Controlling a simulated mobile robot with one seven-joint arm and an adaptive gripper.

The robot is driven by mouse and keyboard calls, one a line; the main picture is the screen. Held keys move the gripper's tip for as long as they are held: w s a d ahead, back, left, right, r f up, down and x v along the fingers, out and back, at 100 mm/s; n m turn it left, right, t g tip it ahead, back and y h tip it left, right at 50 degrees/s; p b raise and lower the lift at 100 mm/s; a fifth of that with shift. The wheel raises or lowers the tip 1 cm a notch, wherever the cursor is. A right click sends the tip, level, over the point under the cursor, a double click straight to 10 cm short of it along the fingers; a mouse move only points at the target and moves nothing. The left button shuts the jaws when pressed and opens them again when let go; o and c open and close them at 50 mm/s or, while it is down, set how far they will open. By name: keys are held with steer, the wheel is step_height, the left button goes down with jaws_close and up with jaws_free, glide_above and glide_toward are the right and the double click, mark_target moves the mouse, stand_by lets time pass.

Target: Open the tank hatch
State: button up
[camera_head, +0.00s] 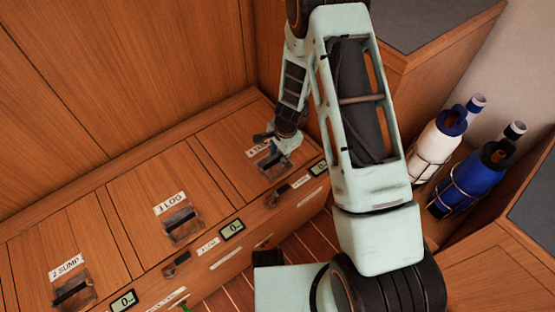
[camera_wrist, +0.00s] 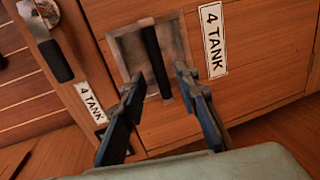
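The tank hatch (camera_head: 222,143) is a wooden panel at the far end of the bench and looks shut and flush. In the wrist view the hatch (camera_wrist: 262,65) has a "4 TANK" label (camera_wrist: 213,40) beside a recessed plate. A dark bar handle (camera_wrist: 154,55) crosses that recess; it also shows in the head view (camera_head: 273,160). My gripper (camera_head: 268,146) is over this handle. In the wrist view my gripper (camera_wrist: 160,78) is open and empty, one finger on each side of the bar's line. I cannot tell whether the fingers touch anything.
Two similar hatches, "LOG" (camera_head: 155,185) and "2 SUMP" (camera_head: 40,240), lie to the left, with displays (camera_head: 231,229) on the bench front. A latch lever (camera_wrist: 55,60) is beside the tank hatch. White (camera_head: 433,150) and blue (camera_head: 468,184) bottles stand at right.

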steer(key=shift+w+a+f, duration=0.1)
steer(key=shift+w+f, duration=0.05)
steer(key=shift+f, duration=0.6)
jaws_close()
